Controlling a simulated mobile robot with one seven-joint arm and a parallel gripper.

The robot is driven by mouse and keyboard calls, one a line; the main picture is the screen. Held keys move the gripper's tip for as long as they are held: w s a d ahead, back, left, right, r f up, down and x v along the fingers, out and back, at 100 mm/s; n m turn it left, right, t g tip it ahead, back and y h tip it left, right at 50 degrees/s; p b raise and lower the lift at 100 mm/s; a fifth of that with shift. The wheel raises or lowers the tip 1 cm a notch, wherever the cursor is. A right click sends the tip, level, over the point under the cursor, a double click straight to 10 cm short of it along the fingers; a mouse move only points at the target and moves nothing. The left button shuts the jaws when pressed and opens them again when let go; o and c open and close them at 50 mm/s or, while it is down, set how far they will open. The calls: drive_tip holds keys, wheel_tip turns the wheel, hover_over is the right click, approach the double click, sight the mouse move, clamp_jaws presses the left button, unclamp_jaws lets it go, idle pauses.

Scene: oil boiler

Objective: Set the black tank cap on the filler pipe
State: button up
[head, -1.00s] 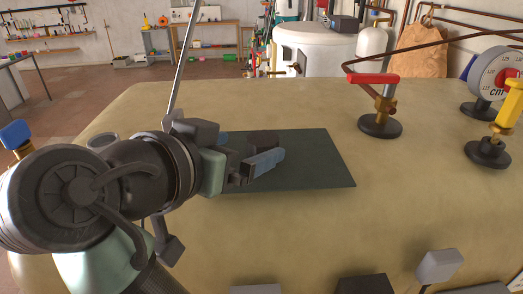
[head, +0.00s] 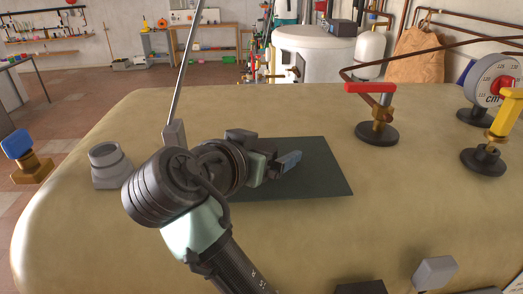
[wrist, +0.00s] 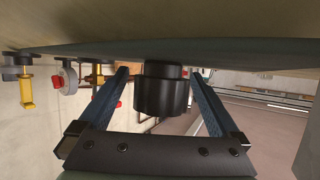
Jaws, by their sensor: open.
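The black tank cap (wrist: 162,95) is a short stepped cylinder on the dark green mat (head: 325,185). In the wrist view, where the tank top appears at the upper edge, it sits between the two blue fingers of my gripper (wrist: 160,74). The fingers are apart, with a gap visible on each side of the cap. In the head view my gripper (head: 288,162) is low over the mat and hides the cap. The grey filler pipe (head: 110,166) stands open at the top, on the left of the tank, left of my arm.
A thin grey rod (head: 186,75) rises behind my arm. A red-handled valve (head: 375,112), a yellow-handled valve (head: 495,130) and a round dial gauge (head: 492,80) stand at the right. A blue-topped brass fitting (head: 25,155) is at the far left.

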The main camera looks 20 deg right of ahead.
sight(267, 141)
drive_tip(key=c, duration=1.4)
drive_tip(key=shift+c, duration=0.2)
wheel_tip(267, 141, up, 10)
drive_tip(key=b, duration=0.3)
drive_tip(key=shift+a, duration=0.1)
